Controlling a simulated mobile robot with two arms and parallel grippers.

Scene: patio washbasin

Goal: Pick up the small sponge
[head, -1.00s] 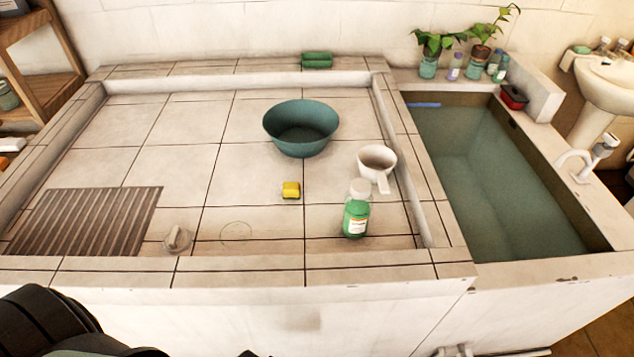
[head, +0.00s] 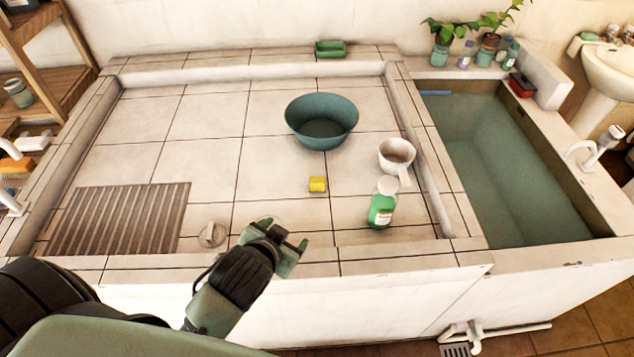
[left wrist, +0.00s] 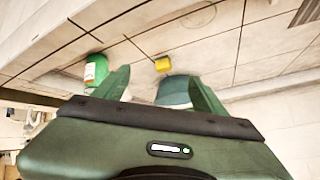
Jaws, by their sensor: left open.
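The small yellow sponge (head: 317,184) lies on the tiled washbasin floor, left of the green bottle and in front of the teal bowl. It also shows in the left wrist view (left wrist: 163,64), just beyond the gap between my fingers. My left gripper (head: 284,236) is over the front edge of the basin, to the lower left of the sponge and apart from it. It is open and empty. In the left wrist view its two green fingers (left wrist: 160,88) are spread. My right gripper is in neither view.
A green bottle (head: 381,204) and a white dipper (head: 397,156) stand right of the sponge. A teal bowl (head: 321,122) sits behind it. A ribbed board (head: 118,218) and a small knob (head: 212,234) are at the left. A water-filled trough (head: 510,160) is at the right.

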